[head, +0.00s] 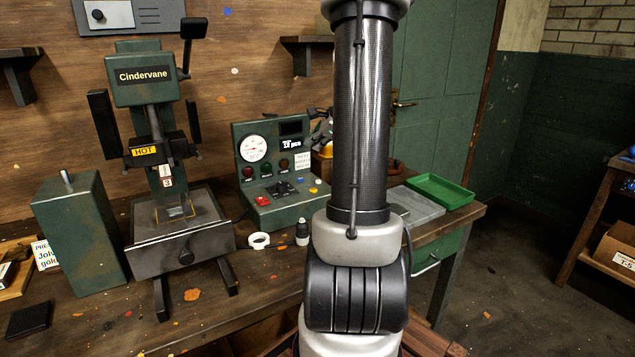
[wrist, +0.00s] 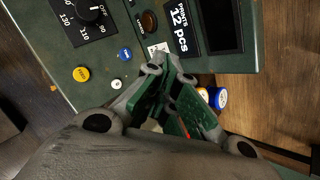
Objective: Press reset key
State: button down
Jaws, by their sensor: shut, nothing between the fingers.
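The green control panel (head: 275,160) stands on the bench, with small coloured keys on its sloped front. In the wrist view its face (wrist: 50,40) shows a yellow key (wrist: 81,74), a blue key (wrist: 125,54) and a small white key (wrist: 116,84). I cannot read which of them is the reset key. My gripper (wrist: 167,76) is shut and empty, its tips in front of the panel near the "12 pcs" sign (wrist: 181,25). I cannot tell whether the tips touch anything. In the head view my arm hides most of my gripper.
The Cindervane press (head: 145,75), marked HOT, stands left of the panel. A white ring (head: 259,240) and a dark, light-topped small item (head: 302,232) lie in front of the panel. A green tray (head: 440,190) sits at the bench's right end. Blue-capped item (wrist: 219,98) lies beyond the panel edge.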

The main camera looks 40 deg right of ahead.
jog(key=shift+f, duration=4.3)
jog(key=shift+f, duration=0.15)
jog(key=shift+f, duration=0.25)
jog(key=shift+f, duration=0.4)
jog(key=shift+r, duration=0.85)
notch_tip(320, 180, up, 5)
